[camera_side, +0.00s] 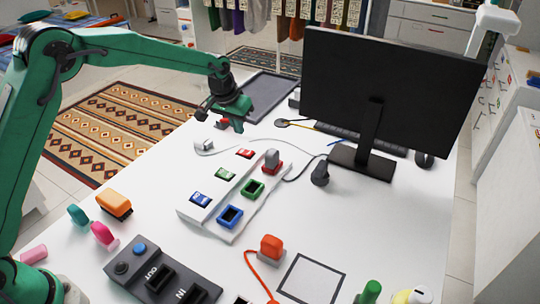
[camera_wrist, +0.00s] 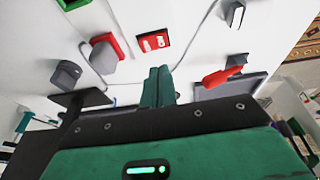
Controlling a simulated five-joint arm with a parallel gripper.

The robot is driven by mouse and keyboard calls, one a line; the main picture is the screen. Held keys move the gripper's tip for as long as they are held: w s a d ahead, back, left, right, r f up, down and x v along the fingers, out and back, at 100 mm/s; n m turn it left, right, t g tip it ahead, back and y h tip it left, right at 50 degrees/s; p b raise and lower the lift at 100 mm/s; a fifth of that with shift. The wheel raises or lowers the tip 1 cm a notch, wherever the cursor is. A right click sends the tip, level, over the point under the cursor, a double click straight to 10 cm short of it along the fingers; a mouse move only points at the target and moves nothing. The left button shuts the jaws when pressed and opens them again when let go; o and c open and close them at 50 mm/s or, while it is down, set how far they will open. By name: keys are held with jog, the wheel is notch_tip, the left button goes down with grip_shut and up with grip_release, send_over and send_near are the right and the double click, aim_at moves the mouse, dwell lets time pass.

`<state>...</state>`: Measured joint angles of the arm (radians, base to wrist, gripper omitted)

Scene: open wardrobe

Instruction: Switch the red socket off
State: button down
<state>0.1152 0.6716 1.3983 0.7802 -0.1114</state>
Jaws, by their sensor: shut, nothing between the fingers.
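The white power strip (camera_side: 217,203) lies on the table with red, green and blue sockets and matching switches. The red socket (camera_side: 279,168) holds a grey plug (camera_side: 272,157); the socket also shows in the wrist view (camera_wrist: 122,41), with the plug (camera_wrist: 103,58). Its red switch (camera_side: 245,153) is on the strip's far left part and shows in the wrist view (camera_wrist: 153,41) with white lettering; its on or off position is unclear. My gripper (camera_side: 238,128) is shut and empty, above the table behind the red switch. Its green fingertips (camera_wrist: 159,70) appear just below the switch in the wrist view.
A monitor (camera_side: 385,85) stands right of my gripper. A white adapter (camera_side: 205,146) with a cable lies left of the strip. A red object (camera_wrist: 220,77) is beside my fingers in the wrist view. The dark IN/OUT box (camera_side: 160,275) sits in front.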

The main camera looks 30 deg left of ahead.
jog(key=v, duration=0.7)
jog(key=shift+r, duration=0.2)
jog(key=shift+s, duration=0.1)
jog(key=shift+d, duration=0.7)
send_over(249, 152)
jog(key=f, duration=0.7)
jog(key=s+f, duration=0.1)
jog(key=f, duration=0.3)
jog(key=shift+a+f, duration=0.25)
jog(key=shift+f, duration=0.05)
jog(key=shift+x, duration=0.95)
jog(key=shift+s+d, duration=0.1)
jog(key=shift+s, duration=0.1)
